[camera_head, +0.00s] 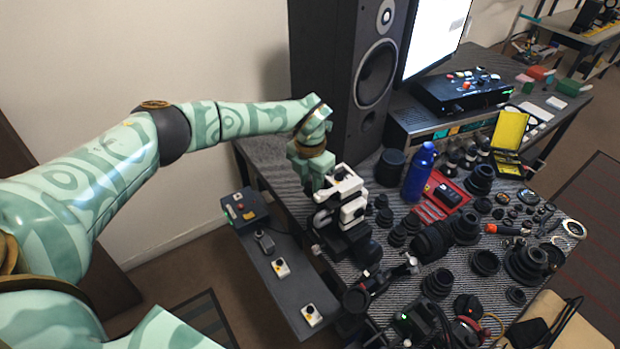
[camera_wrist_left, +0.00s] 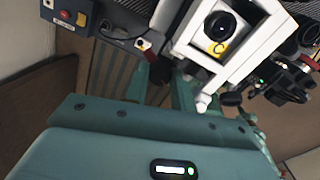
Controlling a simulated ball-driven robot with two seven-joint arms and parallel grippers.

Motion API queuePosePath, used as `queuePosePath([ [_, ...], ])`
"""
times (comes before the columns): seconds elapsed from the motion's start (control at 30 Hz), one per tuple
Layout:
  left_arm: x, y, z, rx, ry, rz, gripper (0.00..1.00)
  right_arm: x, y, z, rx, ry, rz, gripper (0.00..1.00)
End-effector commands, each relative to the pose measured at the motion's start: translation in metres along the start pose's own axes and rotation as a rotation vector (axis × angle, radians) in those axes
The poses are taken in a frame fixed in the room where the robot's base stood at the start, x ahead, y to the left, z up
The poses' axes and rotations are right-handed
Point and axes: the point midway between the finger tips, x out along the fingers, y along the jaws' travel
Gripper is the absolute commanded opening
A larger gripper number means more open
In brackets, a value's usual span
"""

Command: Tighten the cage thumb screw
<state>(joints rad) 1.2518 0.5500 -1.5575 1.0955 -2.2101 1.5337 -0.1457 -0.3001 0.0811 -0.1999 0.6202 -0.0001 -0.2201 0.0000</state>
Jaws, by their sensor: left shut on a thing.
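A white cage (camera_head: 344,197) with black parts stands at the left edge of the bench. In the left wrist view the white cage (camera_wrist_left: 228,42) fills the top middle, with a round black opening and a yellow label. My left gripper (camera_head: 322,180) is at the cage's left side, reaching down from above. In the left wrist view my left gripper (camera_wrist_left: 163,80) has its fingers closed around a small dark part beside the cage, which looks like the thumb screw (camera_wrist_left: 162,70). The fingers largely hide it. My right gripper is not in view.
A tall black speaker (camera_head: 372,75) stands behind the gripper. Many black lens parts (camera_head: 465,225), a blue bottle (camera_head: 418,172) and a red tray (camera_head: 441,190) crowd the bench right of the cage. A lower shelf (camera_head: 285,283) with a control box (camera_head: 245,208) is at the left.

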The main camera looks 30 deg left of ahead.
Motion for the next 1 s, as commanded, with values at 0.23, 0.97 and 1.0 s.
queuePosePath([
  [0.23, -0.0014, 0.0006, 0.0002, 0.232, 0.000, 0.001, 0.02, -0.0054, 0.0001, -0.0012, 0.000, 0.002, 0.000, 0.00],
  [0.97, -0.0009, 0.0004, 0.0006, 0.878, 0.000, 0.002, 0.02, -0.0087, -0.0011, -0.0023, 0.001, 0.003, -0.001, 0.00],
  [1.0, -0.0008, 0.0005, 0.0006, 0.904, 0.000, 0.002, 0.02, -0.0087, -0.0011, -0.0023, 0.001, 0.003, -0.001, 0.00],
])
